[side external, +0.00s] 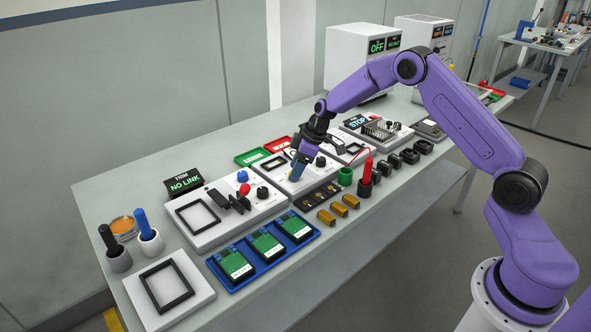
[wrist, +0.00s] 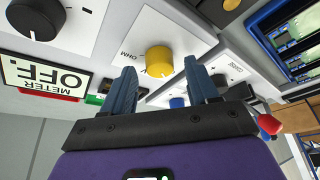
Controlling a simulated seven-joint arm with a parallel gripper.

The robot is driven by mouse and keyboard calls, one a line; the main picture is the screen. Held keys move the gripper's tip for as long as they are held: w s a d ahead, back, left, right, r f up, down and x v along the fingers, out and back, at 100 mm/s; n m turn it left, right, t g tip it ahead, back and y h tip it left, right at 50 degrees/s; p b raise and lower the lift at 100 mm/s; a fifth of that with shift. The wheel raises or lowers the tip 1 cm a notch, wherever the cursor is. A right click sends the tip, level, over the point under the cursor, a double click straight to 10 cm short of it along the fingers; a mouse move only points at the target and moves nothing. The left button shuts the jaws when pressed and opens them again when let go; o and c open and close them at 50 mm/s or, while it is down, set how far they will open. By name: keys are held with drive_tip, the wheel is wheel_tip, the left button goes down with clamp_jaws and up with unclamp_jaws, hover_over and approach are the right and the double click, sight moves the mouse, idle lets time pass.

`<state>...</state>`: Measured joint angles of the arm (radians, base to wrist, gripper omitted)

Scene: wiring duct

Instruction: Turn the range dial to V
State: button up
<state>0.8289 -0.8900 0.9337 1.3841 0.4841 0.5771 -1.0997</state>
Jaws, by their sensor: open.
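The yellow range dial (wrist: 159,60) is a round knob on a white panel in the wrist view. The letters OHM are printed beside it, and part of a V shows near its lower edge. I cannot make out a pointer on the dial. My gripper (wrist: 160,72) has its two blue fingers apart, one on each side of the dial; I cannot tell whether they touch it. The meter display (wrist: 45,78) reads METER OFF. In the side view my gripper (side external: 297,168) is down at the meter unit and hides the dial.
A black knob (wrist: 37,18) is on the panel's left in the wrist view. In the side view, a blue tray (side external: 262,248) of green boards lies in front, a red probe (side external: 368,169) stands to the right, and a TRIM display (side external: 183,183) reads NO LINK.

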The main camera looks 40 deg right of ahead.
drive_tip(key=shift+w+a+f, duration=0.15)
drive_tip(key=shift+f, duration=0.3)
drive_tip(key=c, duration=1)
drive_tip(key=shift+m, duration=0.3)
drive_tip(key=m+h, duration=0.1)
drive_tip(key=m, duration=0.1)
drive_tip(key=m+t+h, duration=0.1)
drive_tip(key=m, duration=0.2)
drive_tip(key=shift+a+m, duration=0.2)
drive_tip(key=shift+m, duration=0.1)
drive_tip(key=shift+a+m+h, duration=0.1)
drive_tip(key=shift+m+h, duration=1)
drive_tip(key=shift+m, duration=1.8)
